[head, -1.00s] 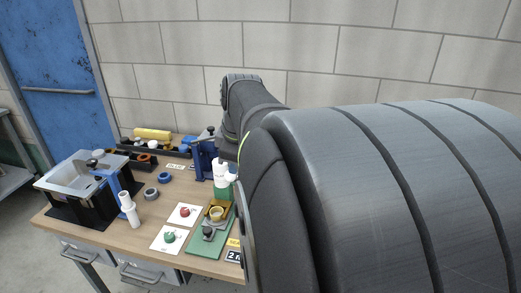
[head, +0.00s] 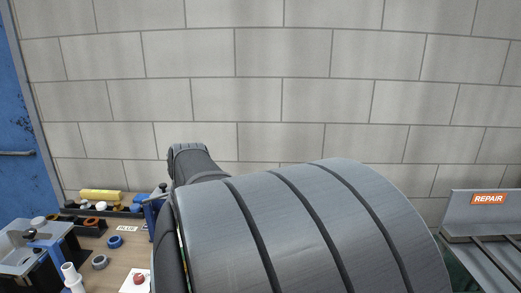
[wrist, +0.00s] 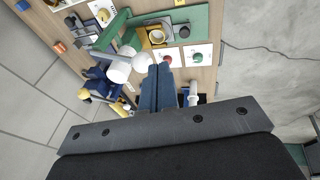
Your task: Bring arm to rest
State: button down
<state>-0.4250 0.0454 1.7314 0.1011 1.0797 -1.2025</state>
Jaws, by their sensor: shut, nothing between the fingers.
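My gripper (wrist: 157,88) shows in the wrist view, its two dark blue fingers side by side and shut with nothing between them. It points toward the wooden workbench (wrist: 230,22) and appears to be above it. In the head view my large grey arm fills the middle and lower right, and the gripper is hidden behind it.
The bench (head: 127,255) carries a sink-like tray (head: 22,240) on a black stand, a blue ring (head: 115,241), a grey ring (head: 99,262), a white bottle (head: 72,277) and a yellow cylinder (head: 100,196). A REPAIR rack (head: 488,199) stands at right. A block wall closes the back.

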jog(key=shift+w+a+f+g, duration=0.25)
jog(key=shift+w+f+g, duration=0.2)
jog(key=shift+w, duration=0.3)
jog(key=shift+w+a+f+g, duration=0.3)
jog(key=shift+w+g, duration=0.25)
jog(key=shift+w, duration=0.2)
jog(key=shift+w+a+f+g, duration=0.25)
jog(key=shift+w+f+g, duration=0.2)
jog(key=shift+w, duration=0.3)
jog(key=shift+w+a+r+m+g, duration=0.1)
jog(key=shift+w+m+g, duration=0.25)
jog(key=shift+w, duration=0.1)
jog(key=w+d+r+g, duration=0.1)
jog(key=w+r, duration=0.3)
jog(key=r, duration=0.4)
jog(key=shift+d+r+g, duration=0.2)
jog(key=shift+r+g, duration=0.1)
jog(key=shift+g, duration=0.5)
